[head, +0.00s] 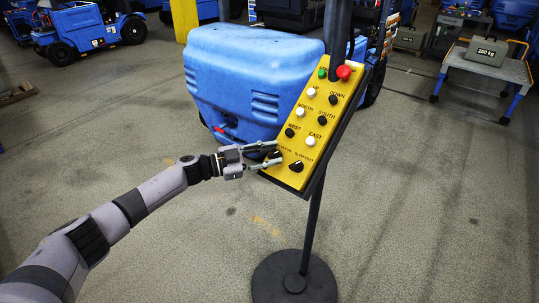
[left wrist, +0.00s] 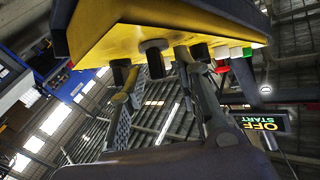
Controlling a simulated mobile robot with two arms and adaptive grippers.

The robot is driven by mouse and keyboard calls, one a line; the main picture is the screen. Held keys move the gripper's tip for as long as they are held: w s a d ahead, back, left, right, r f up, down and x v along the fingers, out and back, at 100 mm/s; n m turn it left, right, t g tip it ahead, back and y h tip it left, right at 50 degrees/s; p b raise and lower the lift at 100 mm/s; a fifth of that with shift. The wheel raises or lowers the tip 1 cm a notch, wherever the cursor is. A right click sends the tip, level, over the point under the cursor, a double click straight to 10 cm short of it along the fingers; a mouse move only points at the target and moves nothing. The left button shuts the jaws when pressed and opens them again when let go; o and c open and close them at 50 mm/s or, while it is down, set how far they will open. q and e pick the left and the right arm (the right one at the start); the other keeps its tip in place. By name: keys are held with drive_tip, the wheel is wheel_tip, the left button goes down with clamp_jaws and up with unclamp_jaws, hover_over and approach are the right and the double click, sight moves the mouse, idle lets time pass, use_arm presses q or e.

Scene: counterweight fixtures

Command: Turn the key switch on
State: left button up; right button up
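A yellow control panel (head: 291,139) with rows of buttons is mounted tilted on a black post. Two black knobs sit along its bottom edge. The right one (head: 297,166) has a label above it reading like slow/fast. The left one (head: 273,154), likely the key switch, is partly hidden by my left gripper (head: 281,153). The gripper's two fingers are apart and reach to the panel around this knob. The left wrist view shows the open fingers (left wrist: 160,68) below the panel's yellow edge (left wrist: 150,43), with a dark knob (left wrist: 154,58) between them. Contact cannot be told.
The panel's post stands on a round black base (head: 294,281). A large blue vehicle body (head: 235,75) is close behind the panel. A cart (head: 490,65) with a 250 kg weight stands at right. A lit OFF/START display (left wrist: 262,122) shows in the left wrist view.

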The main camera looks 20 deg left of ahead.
use_arm(q)
drive_tip(key=v, duration=1.2)
